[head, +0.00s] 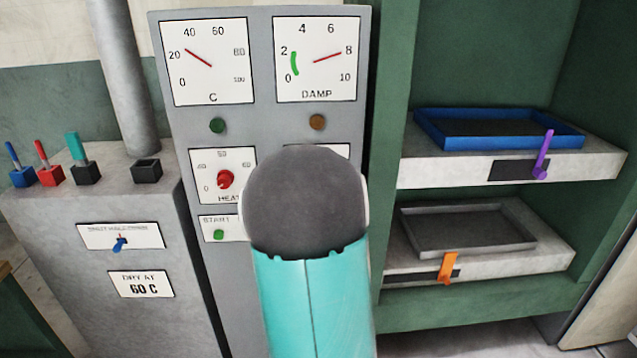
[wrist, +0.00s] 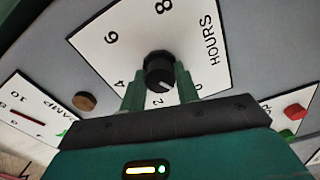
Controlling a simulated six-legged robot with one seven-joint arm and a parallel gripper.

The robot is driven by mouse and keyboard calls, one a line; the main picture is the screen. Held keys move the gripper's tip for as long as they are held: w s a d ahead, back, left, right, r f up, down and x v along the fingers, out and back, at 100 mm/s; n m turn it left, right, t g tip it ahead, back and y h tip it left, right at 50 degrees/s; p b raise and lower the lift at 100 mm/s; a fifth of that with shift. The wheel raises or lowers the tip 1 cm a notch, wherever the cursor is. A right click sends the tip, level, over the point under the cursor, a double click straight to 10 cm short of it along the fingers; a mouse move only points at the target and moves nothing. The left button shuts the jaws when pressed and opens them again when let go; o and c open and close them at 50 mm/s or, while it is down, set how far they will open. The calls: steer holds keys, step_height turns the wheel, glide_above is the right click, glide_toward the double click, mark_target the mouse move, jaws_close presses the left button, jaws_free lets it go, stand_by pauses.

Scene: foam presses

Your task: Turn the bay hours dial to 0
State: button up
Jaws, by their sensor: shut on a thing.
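The bay hours dial is a white plate (wrist: 205,45) marked HOURS with a round black knob (wrist: 159,68) in the wrist view. Its figures run from 0 at the lower right past 2, 4 and 6 to 8 at the top. My gripper (wrist: 158,88) is shut on the knob, one green finger on each side. A pale mark shows on the knob's lower part, toward the 0 and 2 side; its exact reading is hard to tell. In the head view my arm hides the knob and my fingers, and only the plate's top edge (head: 315,149) shows.
The red heat knob (head: 226,180) is left of my arm, with a green start button (head: 218,235) below it. Gauges sit above, with a brown button (head: 317,122). Toggle levers (head: 77,150) stand at left; trays (head: 470,228) on shelves at right.

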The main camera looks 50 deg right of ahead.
steer(key=shift+s+n, duration=0.1)
steer(key=shift+n, duration=0.3)
steer(key=o, duration=1)
steer(key=shift+c, duration=0.2)
steer(key=v, duration=1.3)
steer(key=shift+s+a, duration=0.2)
